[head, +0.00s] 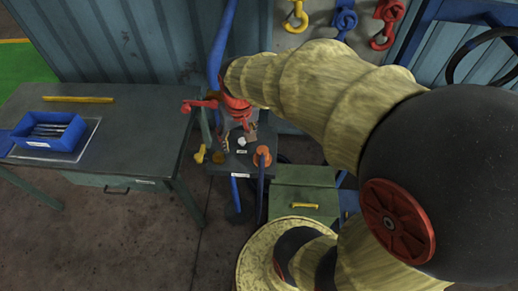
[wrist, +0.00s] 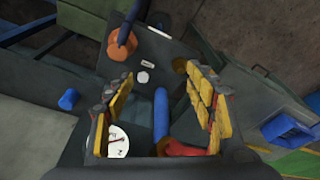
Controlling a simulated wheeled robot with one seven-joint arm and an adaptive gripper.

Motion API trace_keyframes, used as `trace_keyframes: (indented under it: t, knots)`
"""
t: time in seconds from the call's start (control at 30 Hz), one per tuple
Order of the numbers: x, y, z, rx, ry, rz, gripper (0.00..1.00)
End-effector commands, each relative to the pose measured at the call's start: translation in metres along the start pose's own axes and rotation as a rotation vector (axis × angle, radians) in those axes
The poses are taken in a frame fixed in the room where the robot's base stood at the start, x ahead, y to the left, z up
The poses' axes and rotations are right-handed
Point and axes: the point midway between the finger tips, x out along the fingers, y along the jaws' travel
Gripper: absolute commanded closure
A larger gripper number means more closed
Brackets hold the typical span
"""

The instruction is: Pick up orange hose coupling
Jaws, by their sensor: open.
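The orange hose coupling (head: 262,155) stands on the right part of a small dark stand, with a dark blue hose at it. In the wrist view the coupling (wrist: 121,44) is at the upper left, beyond the left fingertip and apart from it. My gripper (head: 238,137) is over the stand, left of the coupling in the head view. In the wrist view my gripper (wrist: 158,82) has its two yellow-padded fingers spread wide, with nothing held between them. My arm covers much of the right side of the head view.
The small stand (head: 228,168) also bears a white knob, a label and a brass fitting. A blue upright pipe (head: 220,45) and a red lever (head: 198,104) are close to my gripper. A workbench (head: 130,128) with a blue tray (head: 50,152) is at left; a green cabinet (head: 305,178) is at right.

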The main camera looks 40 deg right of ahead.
Motion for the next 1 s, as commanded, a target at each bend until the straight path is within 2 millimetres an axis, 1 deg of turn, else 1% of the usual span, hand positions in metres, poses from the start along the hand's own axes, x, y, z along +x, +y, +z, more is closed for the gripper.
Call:
trace_keyframes:
  t: [0.03, 0.1, 0.2, 0.33, 0.4, 0.5, 0.77, 1.0]
  knots:
    - [0.009, 0.021, -0.007, 0.055, -0.051, 0.010, 0.45]
    - [0.029, 0.043, -0.012, 0.112, -0.097, 0.018, 0.45]
    - [0.053, 0.070, -0.012, 0.178, -0.149, 0.024, 0.45]
    - [0.075, 0.090, -0.008, 0.230, -0.190, 0.027, 0.45]
    - [0.082, 0.096, -0.006, 0.244, -0.199, 0.027, 0.45]
    - [0.092, 0.098, -0.003, 0.250, -0.207, 0.027, 0.45]
    - [0.118, 0.097, 0.002, 0.249, -0.206, 0.027, 0.45]
    - [0.151, 0.096, 0.010, 0.249, -0.206, 0.027, 0.45]
